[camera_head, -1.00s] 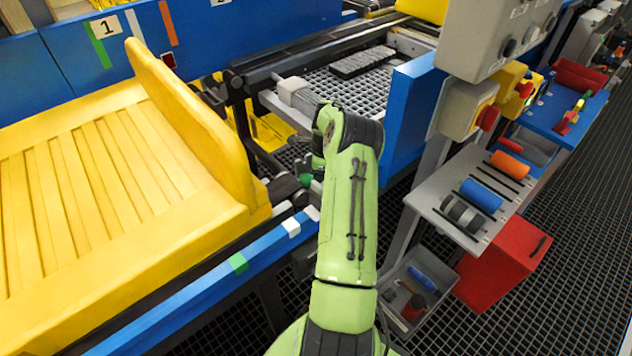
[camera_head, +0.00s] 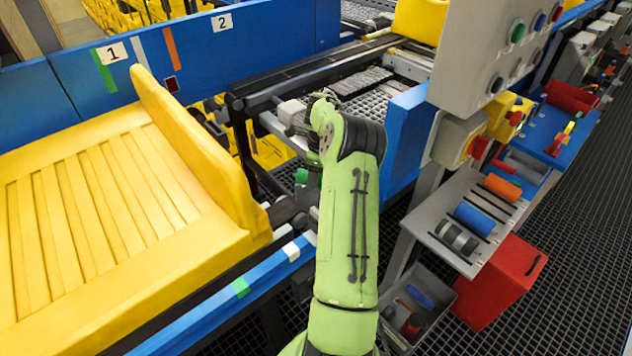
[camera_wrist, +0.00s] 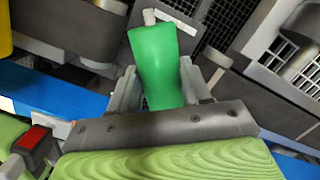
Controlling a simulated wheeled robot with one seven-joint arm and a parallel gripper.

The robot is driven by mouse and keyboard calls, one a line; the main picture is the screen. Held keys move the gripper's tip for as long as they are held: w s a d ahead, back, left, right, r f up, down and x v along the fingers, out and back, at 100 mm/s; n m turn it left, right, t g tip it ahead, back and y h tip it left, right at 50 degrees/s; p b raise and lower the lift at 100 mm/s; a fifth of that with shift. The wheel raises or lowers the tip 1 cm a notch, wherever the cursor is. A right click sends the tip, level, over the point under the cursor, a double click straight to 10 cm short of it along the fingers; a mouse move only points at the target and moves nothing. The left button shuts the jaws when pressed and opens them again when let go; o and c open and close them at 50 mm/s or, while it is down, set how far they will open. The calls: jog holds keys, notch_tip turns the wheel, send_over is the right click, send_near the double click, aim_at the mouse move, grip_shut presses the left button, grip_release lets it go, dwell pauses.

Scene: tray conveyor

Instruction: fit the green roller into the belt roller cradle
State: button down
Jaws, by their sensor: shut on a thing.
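The green roller (camera_wrist: 155,62) is held between the two fingers of my gripper (camera_wrist: 158,82), which is shut on it. It points up and away from the palm in the wrist view, with a pale shaft end showing at its far tip. In the head view only a small green part of the roller (camera_head: 302,177) shows left of my arm, by the gap between the yellow tray and the grey grating. My gripper is mostly hidden there behind my arm. I cannot clearly make out the roller cradle; dark frame parts (camera_wrist: 70,25) lie around the roller's far end.
A yellow slatted tray (camera_head: 190,140) stands left, behind a blue rail (camera_head: 215,305). A blue panel (camera_head: 405,135) stands close right of my arm. Further right are a grey shelf (camera_head: 440,220) with orange, blue and dark rollers, a red box (camera_head: 500,283) and a grey bin (camera_head: 410,335).

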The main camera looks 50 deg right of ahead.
jog(key=r+m+h, duration=0.1)
jog(key=m, duration=0.1)
jog(key=r+m+p, duration=0.1)
jog(key=r+m, duration=0.1)
jog(key=r+m+h, duration=0.1)
jog(key=m, duration=0.2)
jog(key=shift+s+a+r+h, duration=0.2)
jog(key=shift+a+r+h, duration=0.1)
jog(key=shift+a, duration=0.1)
jog(key=shift+f, duration=0.1)
jog(key=b+x, duration=0.4)
jog(key=a+b+x, duration=0.1)
jog(key=shift+s+f+b, duration=0.3)
jog(key=shift+f+b, duration=0.1)
jog(key=shift+f, duration=0.15)
jog(key=shift+b, duration=0.5)
dwell(0.5)
jog(key=shift+s+a+x, duration=0.1)
jog(key=shift+a+x, duration=0.05)
jog(key=shift+x, duration=0.65)
jog(key=shift+s+a+x, duration=0.1)
jog(key=shift+a+x, duration=0.05)
jog(key=shift+x, duration=0.65)
jog(key=shift+s+a+x, duration=0.15)
jog(key=shift+x, duration=0.65)
jog(key=shift+c, duration=2.2)
grip_release()
jog(key=shift+f, duration=0.15)
